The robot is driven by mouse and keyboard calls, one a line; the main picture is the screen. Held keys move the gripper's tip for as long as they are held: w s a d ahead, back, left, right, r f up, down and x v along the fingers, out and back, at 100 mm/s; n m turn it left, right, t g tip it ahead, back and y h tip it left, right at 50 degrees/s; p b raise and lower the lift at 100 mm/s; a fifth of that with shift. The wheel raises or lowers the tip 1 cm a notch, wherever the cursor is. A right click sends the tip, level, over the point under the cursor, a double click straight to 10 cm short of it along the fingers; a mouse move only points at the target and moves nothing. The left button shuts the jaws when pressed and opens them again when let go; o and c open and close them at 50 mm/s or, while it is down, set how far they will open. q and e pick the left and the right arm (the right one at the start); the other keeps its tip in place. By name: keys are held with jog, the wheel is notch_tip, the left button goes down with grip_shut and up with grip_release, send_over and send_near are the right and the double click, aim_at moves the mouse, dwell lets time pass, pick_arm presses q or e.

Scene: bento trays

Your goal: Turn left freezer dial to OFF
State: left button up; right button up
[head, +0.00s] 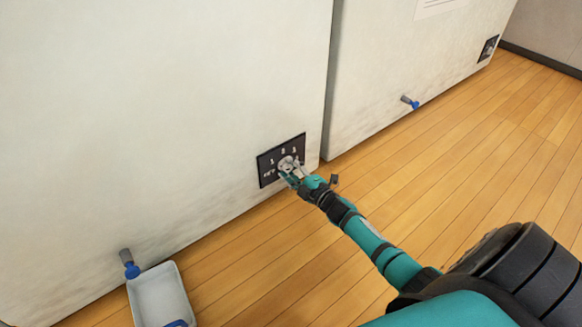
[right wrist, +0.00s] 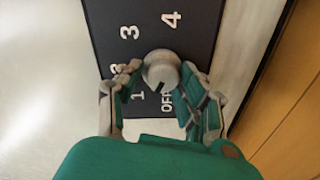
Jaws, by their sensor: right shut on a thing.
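The left freezer's dial is a round grey-white knob (head: 286,162) on a black panel (head: 264,167) low on the freezer's front. My right gripper (head: 291,169) is at the knob, its arm coming from the lower right. In the right wrist view the knob (right wrist: 161,69) sits between the two fingers of my right gripper (right wrist: 160,79), which are closed on its sides. A dark mark on the knob points down toward the space between the 1 and OFF (right wrist: 167,102). Part of the scale is hidden by the fingers. My left gripper is not in view.
A second freezer (head: 395,70) stands to the right, with its own dark dial panel (head: 488,48) and a blue-tipped drain spout (head: 410,102). A pale tray (head: 143,303) is on the floor under the left freezer's spout (head: 129,262). The wooden floor at right is clear.

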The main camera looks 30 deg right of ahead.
jog(key=n, duration=0.3)
jog(key=shift+a+f+n, duration=0.2)
jog(key=shift+a+n, duration=0.1)
jog(key=shift+a, duration=0.05)
jog(key=shift+n+h+b, duration=0.3)
jog(key=shift+n+b, duration=0.2)
jog(key=shift+n, duration=1.1)
jog(key=shift+d, duration=0.1)
jog(key=o, duration=0.9)
jog(key=shift+w, duration=0.1)
jog(key=shift+c, duration=0.2)
jog(key=shift+o, duration=0.8)
jog(key=shift+w, duration=0.1)
